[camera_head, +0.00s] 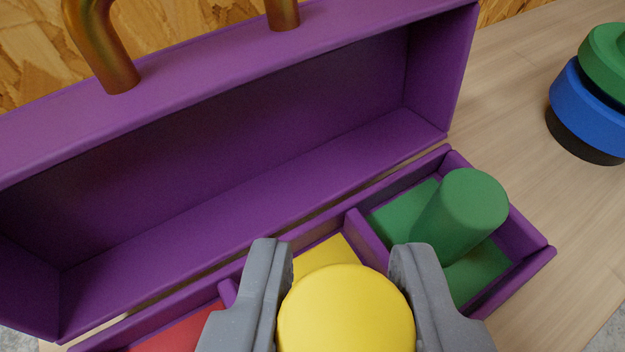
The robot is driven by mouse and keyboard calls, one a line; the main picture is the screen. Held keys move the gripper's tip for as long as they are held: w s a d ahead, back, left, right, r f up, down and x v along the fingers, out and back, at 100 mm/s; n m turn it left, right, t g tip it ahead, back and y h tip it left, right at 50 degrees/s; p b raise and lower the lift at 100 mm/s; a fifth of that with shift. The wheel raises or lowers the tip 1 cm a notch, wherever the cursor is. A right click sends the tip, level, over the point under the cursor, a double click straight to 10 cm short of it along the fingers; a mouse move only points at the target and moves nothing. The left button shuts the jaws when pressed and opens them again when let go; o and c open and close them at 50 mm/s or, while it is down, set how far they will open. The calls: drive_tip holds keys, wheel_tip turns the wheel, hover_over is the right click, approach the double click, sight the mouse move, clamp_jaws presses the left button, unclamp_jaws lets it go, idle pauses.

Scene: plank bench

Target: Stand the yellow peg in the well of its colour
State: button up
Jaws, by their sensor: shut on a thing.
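My gripper (340,285) is shut on the yellow peg (346,315), whose round end faces the camera between the two grey fingers. The yellow well (328,254) shows just beyond the peg, in the middle of the purple box (366,236). The peg and fingers hide most of this well. I cannot tell whether the peg's lower end is inside the well or above it. A green peg (462,212) stands, leaning in the picture, in the green well (474,274) on the right. The red well (180,334) on the left is partly cut off and hidden.
The purple lid (230,150) stands open behind the wells, with a bronze handle (100,50) on top. A stack of green, blue and black discs (592,105) stands on the wooden bench (510,110) at right. Bench between box and stack is clear.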

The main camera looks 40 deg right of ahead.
sight(327, 298)
drive_tip(key=shift+w+d+f, duration=0.1)
drive_tip(key=shift+w+d, duration=0.5)
drive_tip(key=shift+w, duration=0.15)
drive_tip(key=shift+f+b, duration=0.3)
drive_tip(key=shift+f, duration=1.5)
drive_tip(key=shift+r, duration=0.1)
drive_tip(key=o, duration=1)
drive_tip(key=shift+a+r, duration=0.1)
drive_tip(key=v, duration=1.2)
drive_tip(key=shift+p, duration=0.4)
